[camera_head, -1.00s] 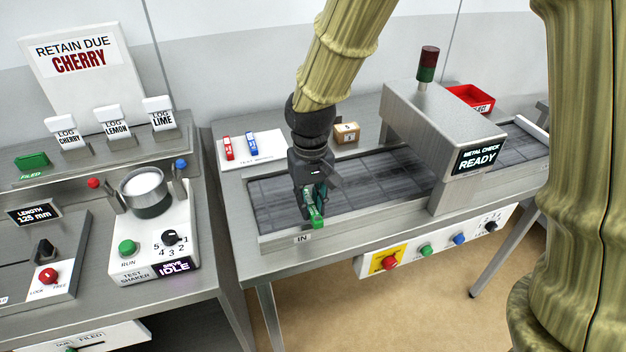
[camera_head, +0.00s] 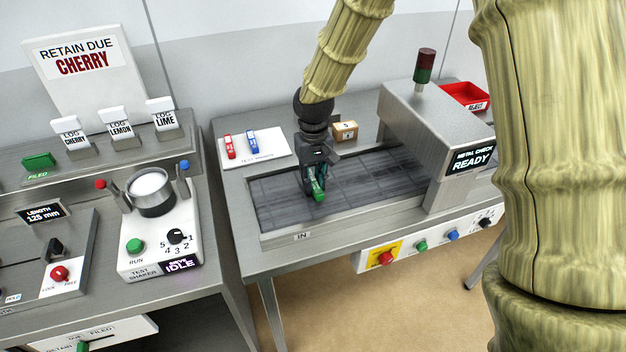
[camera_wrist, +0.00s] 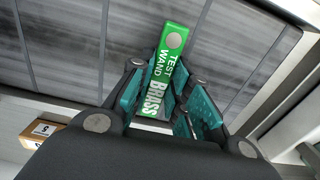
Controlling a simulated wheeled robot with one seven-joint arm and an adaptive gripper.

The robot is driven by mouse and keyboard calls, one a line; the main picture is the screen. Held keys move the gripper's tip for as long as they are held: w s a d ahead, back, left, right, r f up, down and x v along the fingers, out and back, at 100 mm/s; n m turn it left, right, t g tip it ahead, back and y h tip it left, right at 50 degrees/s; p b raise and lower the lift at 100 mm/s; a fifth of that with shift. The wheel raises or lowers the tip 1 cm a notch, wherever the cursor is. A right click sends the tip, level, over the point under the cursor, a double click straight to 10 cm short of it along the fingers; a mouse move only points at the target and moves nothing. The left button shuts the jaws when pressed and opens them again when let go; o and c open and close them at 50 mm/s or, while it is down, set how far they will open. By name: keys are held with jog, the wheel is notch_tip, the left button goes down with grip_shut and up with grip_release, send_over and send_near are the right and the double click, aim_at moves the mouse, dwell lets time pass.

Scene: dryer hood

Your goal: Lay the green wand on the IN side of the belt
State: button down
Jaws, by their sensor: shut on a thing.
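The green wand (camera_head: 319,190) is in my gripper (camera_head: 314,185), over the left part of the dark belt (camera_head: 275,205). The IN label (camera_head: 302,236) is on the belt frame's front edge below it. In the wrist view the wand (camera_wrist: 172,60), marked TEST WAND BRASS, sits between the teal fingers of my gripper (camera_wrist: 165,105). One end sticks out past them above the belt (camera_wrist: 105,45). I cannot tell whether the wand touches the belt.
The metal-check hood (camera_head: 430,115) spans the belt at the right and its display reads READY. A white wand board (camera_head: 265,158) with a red wand (camera_head: 229,147) and a blue wand (camera_head: 252,142) lies behind. A small cardboard box (camera_head: 345,131) stands behind the belt.

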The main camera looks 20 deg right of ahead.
aim_at(314, 181)
jog(key=shift+f, duration=0.6)
jog(key=shift+f, duration=0.1)
jog(key=c, duration=1.3)
grip_release()
notch_tip(314, 181, up, 12)
jog(key=b, duration=0.2)
jog(key=shift+b, duration=0.35)
